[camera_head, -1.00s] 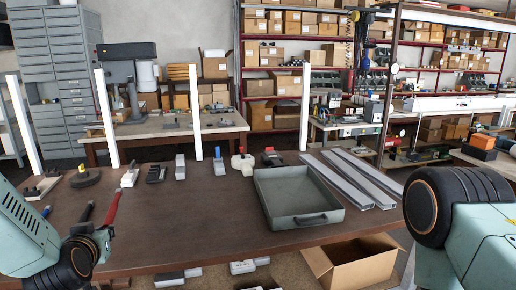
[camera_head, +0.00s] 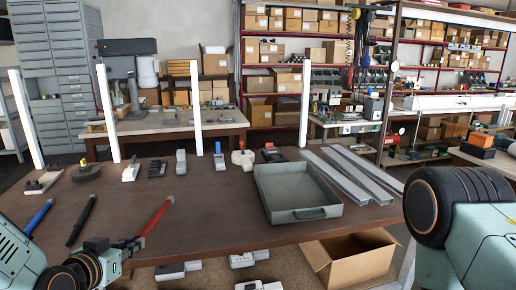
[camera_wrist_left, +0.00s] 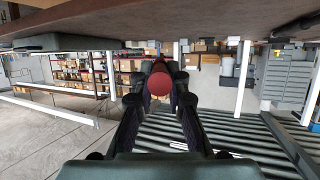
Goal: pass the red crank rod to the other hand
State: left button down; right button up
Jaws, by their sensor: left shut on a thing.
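The red crank rod (camera_head: 157,216) is held by my left gripper (camera_head: 130,248) at the table's front left edge. The rod slants up and to the right in the head view, its red part clear of the jaws. In the left wrist view, a round red end of the rod (camera_wrist_left: 159,84) shows between the fingertips of my left gripper (camera_wrist_left: 159,75). My right gripper is out of view; only part of my right arm shows at the right edge.
A blue rod (camera_head: 39,216) and a black rod (camera_head: 82,220) lie on the table's left part. Small tools line the back. A grey tray (camera_head: 300,214) stands right of centre beside long metal profiles (camera_head: 358,176). An open cardboard box (camera_head: 350,264) is below. The table's middle is clear.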

pick_arm(q)
jog(key=s+d+f+m+g+h, duration=0.2)
jog(key=s+d+m+g+h, duration=0.4)
jog(key=s+d+m+h, duration=0.6)
notch_tip(320, 180, down, 21)
jog(key=s+a+n+y+b, duration=0.1)
jog(key=n+y+b, duration=0.1)
jog(key=b, duration=1.9)
jog(key=shift+s+a+n+y, duration=0.15)
jog(key=shift+a+n+y, duration=0.05)
jog(key=shift+n+y, duration=0.1)
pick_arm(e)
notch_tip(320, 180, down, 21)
pick_arm(q)
jog(key=shift+r, duration=0.1)
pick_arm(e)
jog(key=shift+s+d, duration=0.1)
